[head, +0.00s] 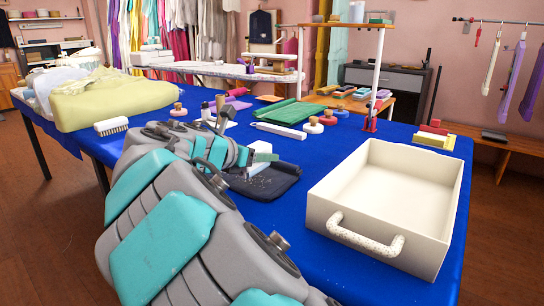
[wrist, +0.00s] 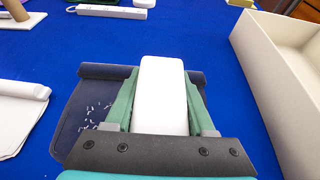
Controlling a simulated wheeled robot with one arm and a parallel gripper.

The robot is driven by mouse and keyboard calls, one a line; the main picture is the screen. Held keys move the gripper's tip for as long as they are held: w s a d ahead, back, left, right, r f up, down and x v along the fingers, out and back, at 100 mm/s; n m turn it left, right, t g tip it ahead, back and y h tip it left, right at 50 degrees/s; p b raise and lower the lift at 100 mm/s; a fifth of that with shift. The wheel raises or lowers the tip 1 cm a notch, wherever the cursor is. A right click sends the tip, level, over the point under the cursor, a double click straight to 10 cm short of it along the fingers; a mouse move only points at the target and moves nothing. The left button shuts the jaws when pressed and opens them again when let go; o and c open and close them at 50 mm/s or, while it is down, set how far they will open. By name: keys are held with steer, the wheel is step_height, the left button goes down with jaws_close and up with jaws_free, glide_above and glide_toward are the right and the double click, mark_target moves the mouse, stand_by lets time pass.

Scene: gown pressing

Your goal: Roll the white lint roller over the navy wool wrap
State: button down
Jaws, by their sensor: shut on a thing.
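The navy wool wrap (head: 277,184) lies on the blue table, dark and folded, with a rolled far edge and white lint specks on its left part. It also shows in the wrist view (wrist: 84,112), partly hidden by my gripper. My gripper (wrist: 160,92) has its green fingers shut on the white lint roller (wrist: 163,80), which shows as a smooth white block between them. In the head view, the gripper (head: 258,158) is over the wrap. I cannot tell whether the roller touches the cloth.
A large cream tray (head: 328,205) with a handle stands right of the wrap. White cloth (wrist: 18,112) lies to its left. Beyond are a long white bar (head: 280,130), a green folded cloth (head: 288,112) and several knobbed discs. A white brush (head: 111,126) sits near the left edge.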

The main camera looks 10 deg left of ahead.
steer(key=w+a, duration=0.1)
steer(key=a, duration=0.2)
steer(key=w+a, duration=0.2)
steer(key=a, duration=0.1)
steer(key=w+a, duration=0.2)
steer(key=shift+a, duration=0.6)
steer(key=shift+w, duration=0.1)
steer(key=shift+f, duration=0.55)
stand_by(0.4)
steer(key=shift+f, duration=0.25)
steer(key=shift+a, duration=0.1)
stand_by(0.4)
steer(key=shift+s+d, duration=0.35)
steer(key=shift+d, duration=0.3)
steer(key=shift+s+d, duration=0.4)
steer(key=shift+d, duration=0.2)
steer(key=shift+s+d, duration=0.35)
steer(key=shift+d, duration=0.4)
